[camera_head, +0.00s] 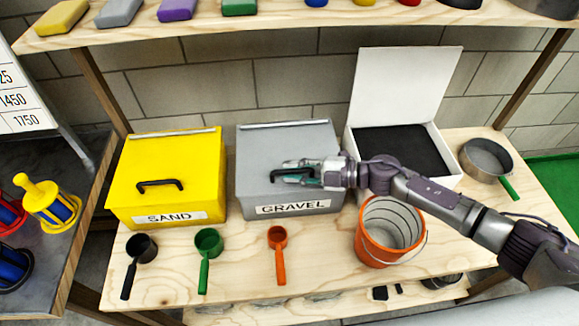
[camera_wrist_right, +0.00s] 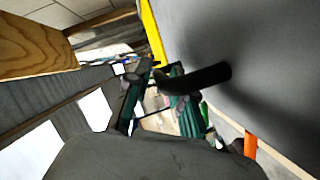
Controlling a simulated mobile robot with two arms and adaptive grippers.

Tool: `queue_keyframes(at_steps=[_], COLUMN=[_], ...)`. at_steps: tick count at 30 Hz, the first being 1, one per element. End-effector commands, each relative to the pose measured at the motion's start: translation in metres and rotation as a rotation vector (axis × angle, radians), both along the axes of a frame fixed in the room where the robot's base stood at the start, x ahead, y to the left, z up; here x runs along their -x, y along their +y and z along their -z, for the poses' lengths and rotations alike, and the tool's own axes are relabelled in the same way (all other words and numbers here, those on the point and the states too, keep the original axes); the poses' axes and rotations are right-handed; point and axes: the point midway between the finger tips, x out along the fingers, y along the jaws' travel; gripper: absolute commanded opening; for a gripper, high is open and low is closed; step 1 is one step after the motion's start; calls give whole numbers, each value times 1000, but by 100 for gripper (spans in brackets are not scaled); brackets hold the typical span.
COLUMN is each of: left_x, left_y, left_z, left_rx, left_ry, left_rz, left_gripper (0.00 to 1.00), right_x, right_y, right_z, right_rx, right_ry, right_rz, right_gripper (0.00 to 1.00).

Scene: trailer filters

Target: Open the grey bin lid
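The grey bin (camera_head: 287,137) labelled GRAVEL stands in the middle of the wooden bench with its lid closed. Its black handle is mostly hidden behind my right gripper (camera_head: 285,172) in the head view. The gripper reaches in from the right at the front of the lid, with its fingers apart. In the right wrist view the handle (camera_wrist_right: 200,78) sticks out from the grey lid (camera_wrist_right: 265,60) and reaches between or just beyond the open fingers (camera_wrist_right: 160,98). I cannot tell whether they touch it. My left gripper is not in view.
A closed yellow SAND bin (camera_head: 168,172) stands to the left, and a white bin with its lid raised (camera_head: 405,85) to the right. An orange bucket (camera_head: 372,245) sits below my right forearm. Scoops, including an orange one (camera_head: 278,250), lie in front. A shelf (camera_head: 290,25) runs above.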

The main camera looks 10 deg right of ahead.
Motion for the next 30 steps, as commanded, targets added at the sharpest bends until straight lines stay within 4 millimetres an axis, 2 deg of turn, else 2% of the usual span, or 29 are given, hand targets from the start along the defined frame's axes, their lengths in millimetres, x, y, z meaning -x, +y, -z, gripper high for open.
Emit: queue_keyframes(at_steps=[3, 13, 14, 18, 30], left_x=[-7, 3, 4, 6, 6], left_y=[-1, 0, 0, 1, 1], left_z=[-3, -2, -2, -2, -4], left_rx=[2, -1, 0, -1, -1], left_ry=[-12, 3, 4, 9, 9], left_rz=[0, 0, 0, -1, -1], left_gripper=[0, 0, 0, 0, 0], right_x=[-4, -5, -5, -5, -4], right_y=[9, 12, 12, 12, 12], right_z=[1, 3, 3, 3, 1], right_rx=[-1, 1, 1, 1, 1], right_ry=[0, -1, -1, -1, 2], right_rz=[1, 1, 1, 1, 1], right_gripper=[23, 23, 21, 0, 0])
